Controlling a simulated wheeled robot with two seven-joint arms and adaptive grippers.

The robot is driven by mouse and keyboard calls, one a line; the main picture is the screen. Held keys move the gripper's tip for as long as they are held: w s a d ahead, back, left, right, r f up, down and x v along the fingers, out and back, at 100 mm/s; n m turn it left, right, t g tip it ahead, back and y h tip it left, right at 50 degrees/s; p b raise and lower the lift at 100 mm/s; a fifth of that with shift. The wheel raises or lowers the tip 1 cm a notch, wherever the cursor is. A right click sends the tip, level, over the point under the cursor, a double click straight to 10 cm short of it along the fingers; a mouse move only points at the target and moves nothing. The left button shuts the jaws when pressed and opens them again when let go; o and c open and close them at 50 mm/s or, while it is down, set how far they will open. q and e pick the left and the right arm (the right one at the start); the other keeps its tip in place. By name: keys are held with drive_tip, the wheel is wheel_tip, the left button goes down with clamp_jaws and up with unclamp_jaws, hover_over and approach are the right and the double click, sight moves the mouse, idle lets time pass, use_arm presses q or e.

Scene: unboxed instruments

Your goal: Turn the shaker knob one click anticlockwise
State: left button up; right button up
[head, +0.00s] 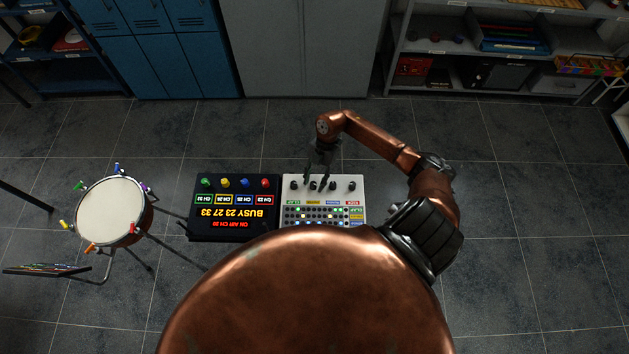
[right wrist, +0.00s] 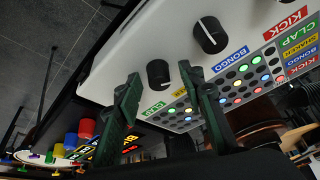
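The white drum machine (head: 358,183) has a row of black knobs along its far edge, above green, yellow, blue and red labels. The shaker knob (right wrist: 158,74) is the black one beside the yellow label (right wrist: 179,94), which is partly hidden by a finger. My right gripper (head: 315,187) points down over the knob row. In the right wrist view the fingers (right wrist: 159,72) are open, one each side of the shaker knob. Gaps show between knob and fingers; whether the tips reach down beside it is unclear. My left gripper is out of view.
A black box (head: 199,220) with colored buttons and lit text adjoins the machine on the left. A drum (head: 109,211) stands further left. Cabinets (head: 292,50) and shelves line the back.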

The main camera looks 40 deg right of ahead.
drive_tip(key=shift+r, duration=0.1)
drive_tip(key=v, duration=1.1)
drive_tip(key=shift+r, duration=0.4)
drive_tip(key=shift+d, duration=0.1)
